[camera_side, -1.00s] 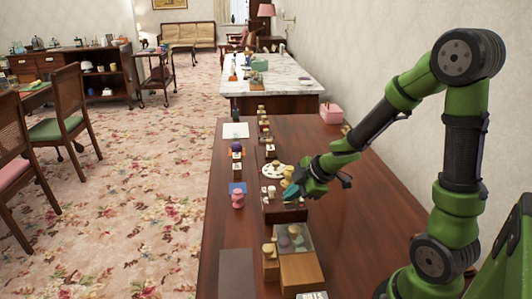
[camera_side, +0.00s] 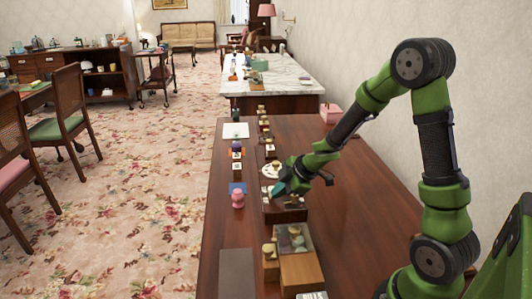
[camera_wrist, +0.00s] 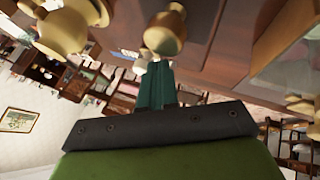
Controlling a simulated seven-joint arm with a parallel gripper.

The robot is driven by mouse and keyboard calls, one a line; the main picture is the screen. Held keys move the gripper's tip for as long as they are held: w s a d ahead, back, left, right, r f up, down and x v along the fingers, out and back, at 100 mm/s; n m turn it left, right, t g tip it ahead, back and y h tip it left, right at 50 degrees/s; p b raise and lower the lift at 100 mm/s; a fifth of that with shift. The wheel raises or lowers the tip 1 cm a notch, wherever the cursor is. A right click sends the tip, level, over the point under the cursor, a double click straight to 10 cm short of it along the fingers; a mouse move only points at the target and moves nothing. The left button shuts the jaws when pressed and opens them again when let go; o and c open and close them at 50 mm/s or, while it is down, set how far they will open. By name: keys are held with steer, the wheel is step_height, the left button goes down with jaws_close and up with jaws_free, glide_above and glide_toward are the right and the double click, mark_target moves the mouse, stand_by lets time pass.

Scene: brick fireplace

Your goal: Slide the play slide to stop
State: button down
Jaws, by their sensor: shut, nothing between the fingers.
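My gripper (camera_side: 281,188) is over the row of small items on the brown table, just above or against a dark brown box (camera_side: 285,212). In the wrist view its teal fingers (camera_wrist: 157,85) are shut together and empty. A yellowish knob-like piece (camera_wrist: 165,32) is just beyond the fingertips, and a second one (camera_wrist: 65,32) is to the left. I cannot tell whether the fingers touch either piece. I cannot pick out the play slide or its stop mark for sure; they are too small or hidden by the gripper.
A wooden box with a clear-looking top (camera_side: 293,240) stands nearer the camera. A pink figure (camera_side: 238,198) stands left of the gripper. The table's right side is clear.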

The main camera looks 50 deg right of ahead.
steer(key=shift+w+d, duration=1)
steer(key=s+a, duration=0.2)
steer(key=s, duration=0.1)
steer(key=shift+s, duration=0.3)
steer(key=a+v, duration=0.1)
steer(key=v, duration=0.9)
steer(key=shift+d, duration=0.35)
